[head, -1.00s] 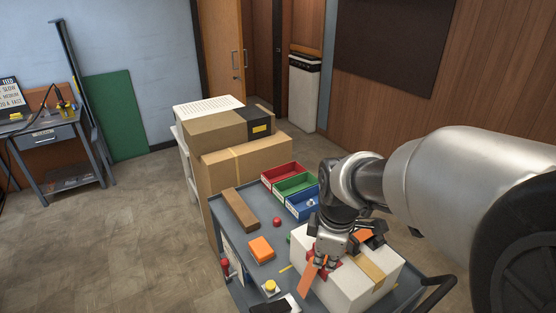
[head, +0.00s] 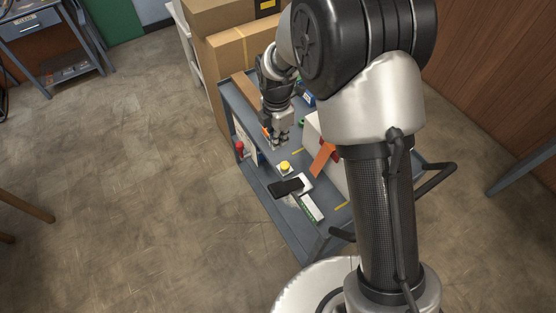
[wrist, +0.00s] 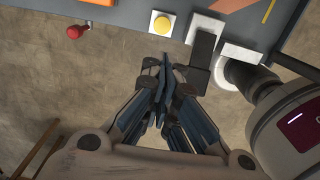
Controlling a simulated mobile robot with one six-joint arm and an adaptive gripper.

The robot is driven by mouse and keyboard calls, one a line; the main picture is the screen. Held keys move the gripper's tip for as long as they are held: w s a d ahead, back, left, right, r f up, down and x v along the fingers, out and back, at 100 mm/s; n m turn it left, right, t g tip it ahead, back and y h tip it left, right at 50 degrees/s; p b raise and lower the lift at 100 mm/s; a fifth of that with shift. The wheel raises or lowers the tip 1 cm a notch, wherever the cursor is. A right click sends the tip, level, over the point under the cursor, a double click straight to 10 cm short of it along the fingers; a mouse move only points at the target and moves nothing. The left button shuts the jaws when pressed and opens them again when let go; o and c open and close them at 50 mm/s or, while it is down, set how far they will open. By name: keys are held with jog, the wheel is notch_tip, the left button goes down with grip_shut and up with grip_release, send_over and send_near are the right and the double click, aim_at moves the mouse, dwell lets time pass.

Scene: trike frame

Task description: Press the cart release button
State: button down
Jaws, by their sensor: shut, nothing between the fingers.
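A round yellow button (head: 285,165) on a pale square base sits on the grey cart (head: 262,172) top, close to its edge. It also shows in the wrist view (wrist: 161,23), above my fingertips. A red knob (head: 240,148) sticks out from the cart's side; the wrist view shows it (wrist: 77,31) at upper left. Which of the two is the release button is not labelled readably. My gripper (head: 278,139) is shut and empty, fingers pointing down over the cart, just beyond the yellow button in the head view. In the wrist view its fingertips (wrist: 165,68) appear below the button, apart from it.
A black phone-like object (head: 286,187) and a white-and-green item (head: 312,208) lie near the button. A white box (head: 336,172) with an orange piece (head: 322,158) stands to the right. Cardboard boxes (head: 243,52) stand behind.

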notch_tip(320, 180, down, 14)
jog(key=b, duration=0.3)
jog(key=shift+w+d+b, duration=0.1)
jog(key=shift+w+b, duration=0.05)
jog(key=shift+b, duration=0.25)
jog(key=shift+f, duration=0.1)
notch_tip(320, 180, down, 2)
jog(key=shift+b, duration=0.6)
jog(key=shift+s+d, duration=0.1)
jog(key=shift+s, duration=0.2)
jog(key=shift+f, duration=0.1)
notch_tip(320, 180, up, 15)
jog(key=p, duration=0.5)
jog(key=shift+w+a, duration=0.2)
jog(key=shift+a, duration=0.05)
jog(key=shift+f, duration=0.1)
